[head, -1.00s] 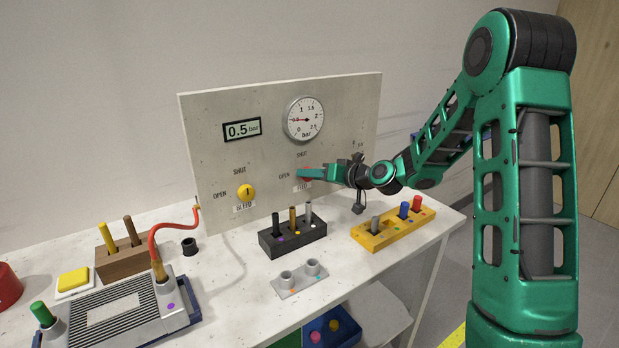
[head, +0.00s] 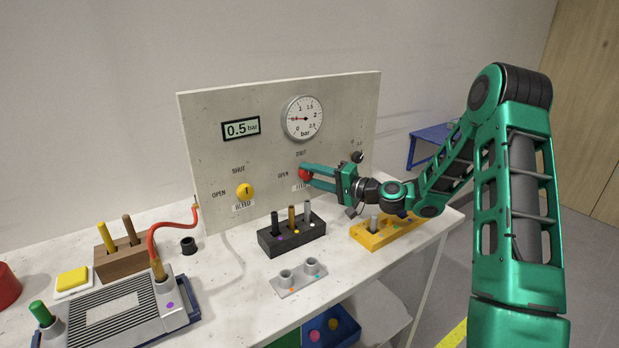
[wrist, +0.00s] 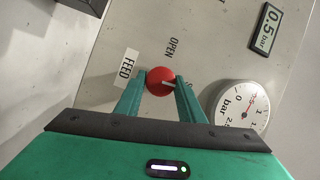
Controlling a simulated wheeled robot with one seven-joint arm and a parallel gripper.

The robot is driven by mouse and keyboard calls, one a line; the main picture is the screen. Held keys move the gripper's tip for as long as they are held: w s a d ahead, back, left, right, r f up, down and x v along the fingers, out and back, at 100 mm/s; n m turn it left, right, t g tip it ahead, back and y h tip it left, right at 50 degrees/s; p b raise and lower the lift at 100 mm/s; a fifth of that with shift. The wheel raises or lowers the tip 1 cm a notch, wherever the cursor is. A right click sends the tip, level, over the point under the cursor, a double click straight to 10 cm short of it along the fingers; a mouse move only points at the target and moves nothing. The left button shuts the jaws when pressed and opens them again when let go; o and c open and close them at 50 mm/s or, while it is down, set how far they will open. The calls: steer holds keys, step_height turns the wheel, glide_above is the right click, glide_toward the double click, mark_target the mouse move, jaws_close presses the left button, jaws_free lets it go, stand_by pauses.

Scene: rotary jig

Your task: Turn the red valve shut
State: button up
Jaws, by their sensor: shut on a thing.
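The red valve (head: 305,174) is a round knob on the upright grey panel (head: 225,110), with SHUT lettered above it and OPEN to its left in the head view. In the wrist view the red valve (wrist: 158,77) sits between the fingertips. Its short white mark points right, away from the FEED label (wrist: 127,62) and towards one finger. My gripper (wrist: 161,84) is shut on the knob, one teal finger on each side. In the head view my gripper (head: 304,172) reaches it from the right.
A dial gauge (head: 304,118) and a 0.5 bar display (head: 241,128) are above. A yellow valve (head: 245,191) is to the left. A black block (head: 292,240) and a yellow block (head: 375,235) with pegs stand on the table below my gripper.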

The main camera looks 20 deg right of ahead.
steer(key=shift+d+f+m, duration=0.1)
steer(key=shift+d+m, duration=0.1)
steer(key=shift+m, duration=0.3)
steer(key=o, duration=1)
steer(key=shift+o, duration=0.2)
steer(key=shift+a, duration=0.1)
